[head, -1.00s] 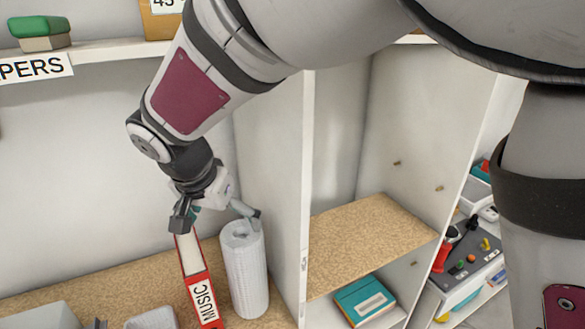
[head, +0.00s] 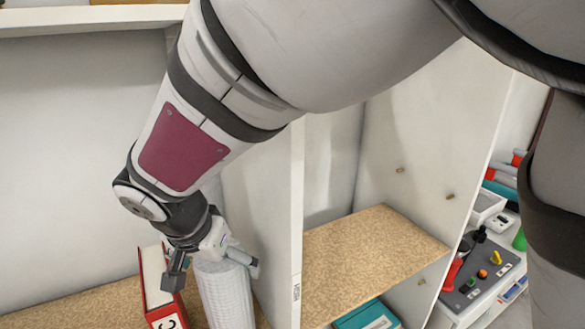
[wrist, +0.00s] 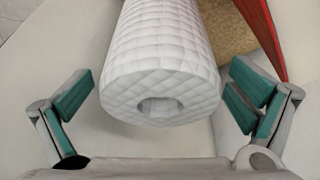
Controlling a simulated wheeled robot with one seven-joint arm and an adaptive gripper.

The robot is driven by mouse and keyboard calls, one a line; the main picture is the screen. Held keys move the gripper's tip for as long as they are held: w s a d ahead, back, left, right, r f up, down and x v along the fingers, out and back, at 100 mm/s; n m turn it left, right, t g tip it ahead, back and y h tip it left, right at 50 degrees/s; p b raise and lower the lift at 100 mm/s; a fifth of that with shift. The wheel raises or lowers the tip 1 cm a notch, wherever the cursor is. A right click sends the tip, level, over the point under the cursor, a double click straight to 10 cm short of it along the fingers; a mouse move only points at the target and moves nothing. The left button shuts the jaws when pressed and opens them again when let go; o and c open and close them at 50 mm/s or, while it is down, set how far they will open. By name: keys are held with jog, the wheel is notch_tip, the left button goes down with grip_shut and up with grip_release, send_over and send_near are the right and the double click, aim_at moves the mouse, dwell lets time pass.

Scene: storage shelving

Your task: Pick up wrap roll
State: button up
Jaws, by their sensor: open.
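The wrap roll (head: 226,296) is a white, quilted cylinder standing upright on the cork-coloured shelf board, beside the white divider. In the wrist view the roll (wrist: 160,55) lies between the two teal-padded fingers, its hollow end facing the camera. My gripper (head: 212,272) is at the top of the roll in the head view, with one finger on each side. In the wrist view my gripper (wrist: 158,100) is open, with a gap between each finger and the roll. The roll's lower end is cut off in the head view.
A red and white binder (head: 158,290) stands close to the left of the roll. The white divider (head: 262,200) rises just to the right. The cork-coloured shelf (head: 375,255) beyond it is bare, with a teal box (head: 368,318) below.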

jog(key=shift+w+f, duration=0.3)
jog(key=shift+f, duration=0.3)
jog(key=shift+s, duration=0.1)
jog(key=shift+r, duration=0.1)
jog(key=c, duration=1.6)
jog(key=shift+c, duration=0.2)
